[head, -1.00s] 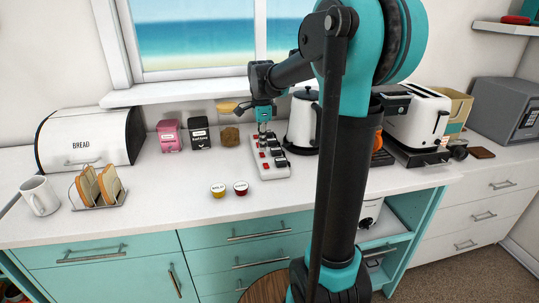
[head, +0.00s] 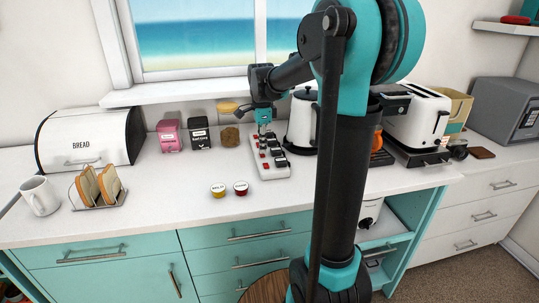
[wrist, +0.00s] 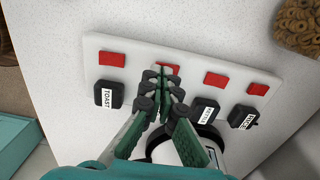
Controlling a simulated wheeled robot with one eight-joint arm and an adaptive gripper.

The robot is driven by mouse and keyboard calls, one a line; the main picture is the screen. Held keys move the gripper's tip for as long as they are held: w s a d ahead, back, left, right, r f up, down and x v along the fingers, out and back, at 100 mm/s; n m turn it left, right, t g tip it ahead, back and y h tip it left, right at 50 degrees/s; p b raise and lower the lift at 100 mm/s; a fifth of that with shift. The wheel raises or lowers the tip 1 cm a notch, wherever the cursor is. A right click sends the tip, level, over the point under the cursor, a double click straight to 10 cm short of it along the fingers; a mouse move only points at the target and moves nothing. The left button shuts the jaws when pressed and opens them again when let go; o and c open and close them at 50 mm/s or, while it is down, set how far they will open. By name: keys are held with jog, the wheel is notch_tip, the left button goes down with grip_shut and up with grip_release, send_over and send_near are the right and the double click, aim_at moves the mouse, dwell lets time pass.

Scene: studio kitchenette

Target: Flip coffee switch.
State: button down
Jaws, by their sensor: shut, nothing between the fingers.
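A white power strip (head: 275,172) lies on the counter with a row of red switches and black plugs. In the wrist view the strip (wrist: 195,62) shows several red switches and labelled plugs. The leftmost plug (wrist: 110,94) reads "TOAST". Labels on the two right plugs (wrist: 205,112) (wrist: 243,117) are hard to read. I cannot read a coffee label. My gripper (head: 262,130) is shut and empty, pointing down at the strip. In the wrist view its fingertips (wrist: 165,80) are over the second red switch (wrist: 168,69), partly hiding it. Contact is unclear. The plug below that switch is hidden.
A white kettle (head: 301,122) stands close right of the strip. Two small round lids (head: 218,190) (head: 240,188) lie in front.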

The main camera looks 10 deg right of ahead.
jog(key=shift+f, duration=0.6)
dwell(0.3)
jog(key=shift+r, duration=3.55)
jog(key=shift+s, duration=0.1)
